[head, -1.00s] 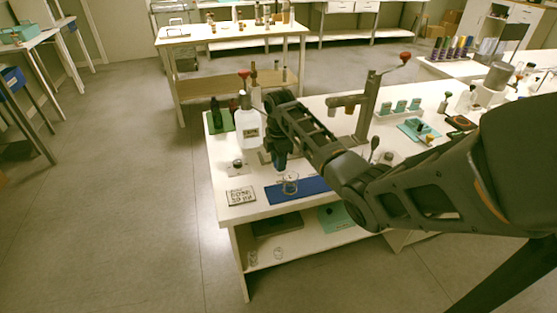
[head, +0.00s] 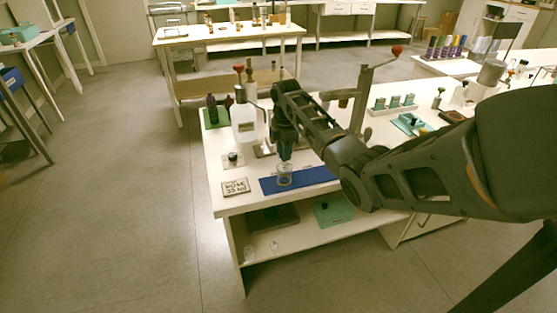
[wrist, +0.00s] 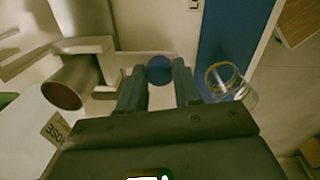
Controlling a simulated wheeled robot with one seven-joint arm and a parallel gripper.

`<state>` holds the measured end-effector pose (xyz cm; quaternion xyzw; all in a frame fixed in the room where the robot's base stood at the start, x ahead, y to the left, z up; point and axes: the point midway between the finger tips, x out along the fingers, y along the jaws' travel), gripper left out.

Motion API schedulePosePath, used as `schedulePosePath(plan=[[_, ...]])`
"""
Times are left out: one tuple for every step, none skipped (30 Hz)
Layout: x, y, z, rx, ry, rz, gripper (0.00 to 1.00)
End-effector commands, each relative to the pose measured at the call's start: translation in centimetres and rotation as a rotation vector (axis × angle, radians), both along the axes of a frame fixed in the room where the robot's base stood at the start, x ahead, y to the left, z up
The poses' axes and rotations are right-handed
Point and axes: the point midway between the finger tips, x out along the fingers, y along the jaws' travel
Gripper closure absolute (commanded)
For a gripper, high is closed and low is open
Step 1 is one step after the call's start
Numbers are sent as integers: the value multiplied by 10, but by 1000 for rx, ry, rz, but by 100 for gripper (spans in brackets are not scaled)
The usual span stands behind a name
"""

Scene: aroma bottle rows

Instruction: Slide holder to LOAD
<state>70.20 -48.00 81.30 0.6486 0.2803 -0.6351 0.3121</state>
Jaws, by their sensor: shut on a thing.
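My gripper (wrist: 160,85) is shut on a round blue knob (wrist: 159,69), which shows between its two fingertips in the wrist view. I take the knob to be the holder's handle; the rest of the holder is hard to make out. In the head view my gripper (head: 286,156) points down over the near bench, just behind a clear glass beaker (head: 284,176). The press stand (head: 359,100) with its red-tipped lever rises behind my arm. In the wrist view, a pale surface with a partly cut-off dark label (wrist: 193,4) lies beyond the knob. No full LOAD mark is readable.
The beaker stands on a blue mat (head: 318,177), close beside my right finger in the wrist view (wrist: 228,82). A white jug (head: 244,122), a small lettered card (head: 236,187) and a green tray with dark bottles (head: 215,118) are to the left. The front bench edge is near.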

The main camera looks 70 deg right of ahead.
Motion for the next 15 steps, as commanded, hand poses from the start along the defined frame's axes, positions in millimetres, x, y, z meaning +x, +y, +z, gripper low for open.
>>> schedulePosePath(plan=[[-5,-10,0,-1,-1,-3,100],[-9,-13,0,0,-1,-5,100],[-14,-18,1,0,-2,-5,100],[-18,-21,2,0,-2,-4,100],[-21,-24,2,1,-2,-4,100],[-26,-28,2,2,-1,-4,100],[-30,-31,2,2,-1,-4,100],[-34,-35,1,2,-1,-5,100],[-39,-38,1,2,-1,-4,100],[-42,-41,1,1,-1,-4,100],[-44,-43,1,0,-2,-4,100],[-48,-46,1,0,-2,-3,100],[-50,-48,1,0,-1,-2,100],[-51,-49,1,0,-1,-2,100],[-52,-50,1,0,-2,-2,100]])
